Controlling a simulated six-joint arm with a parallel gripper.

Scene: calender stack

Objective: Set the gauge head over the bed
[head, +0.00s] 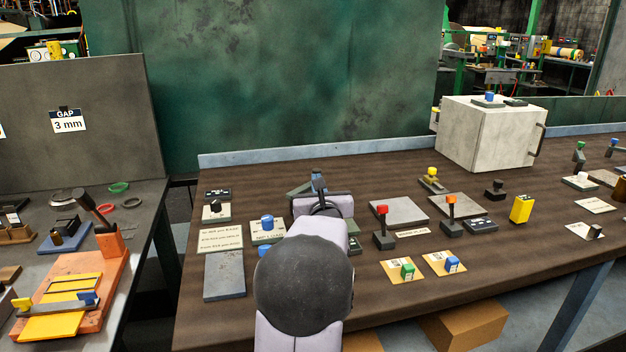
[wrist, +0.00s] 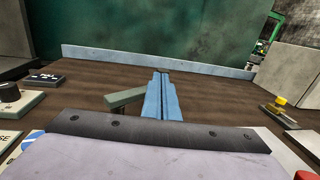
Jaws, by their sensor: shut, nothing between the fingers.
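My gripper (head: 318,180) is over the back-left of the brown table in the head view. Its blue fingers (wrist: 162,96) are together and empty in the wrist view. A grey-green bar (wrist: 125,98) lies just left of the fingers, partly hidden by them; it also shows in the head view (head: 299,188). On the left bench, an orange device (head: 112,262) has a yellow bed-like strip (head: 50,327) and a grey bar (head: 45,308) across it with a blue block (head: 87,298). No part is clearly labelled gauge head or bed.
A pale cabinet (head: 485,135) stands at the back right. Red-topped (head: 383,222) and orange-topped (head: 451,212) levers stand right of my arm. A blue-knobbed block (head: 267,228) is at its left. A sign (head: 68,121) reads GAP 3 mm. A gap separates the tables.

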